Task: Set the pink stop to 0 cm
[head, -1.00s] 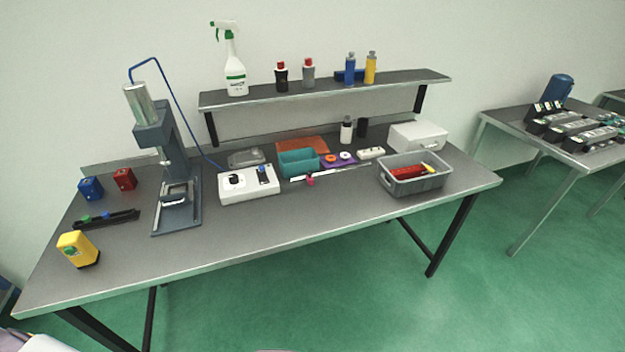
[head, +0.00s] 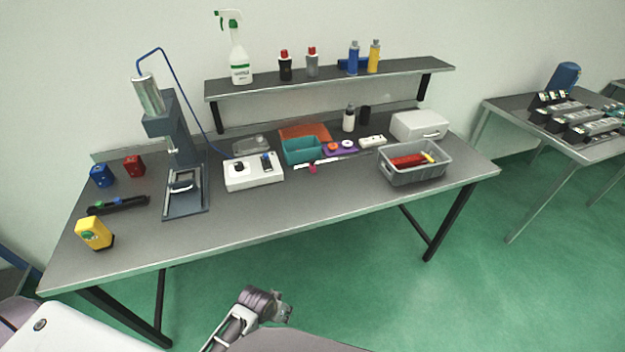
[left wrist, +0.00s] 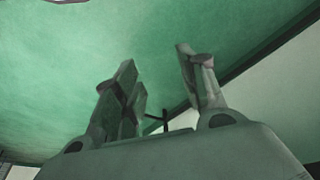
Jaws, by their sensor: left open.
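The small pink stop (head: 312,168) sits on a thin pale ruler (head: 333,160) that lies on the workbench, in front of the teal bin. The scale marks are too small to read. My left gripper (head: 287,309) is low in front of the bench, over the green floor, well away from the stop. In the left wrist view the left gripper (left wrist: 165,85) has its fingers apart with nothing between them. My right gripper is not in view.
A white control box (head: 253,172) stands left of the stop, the teal bin (head: 303,149) behind it, and a grey crate (head: 414,172) to its right. A press (head: 183,165) stands further left. The bench front (head: 300,205) is clear.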

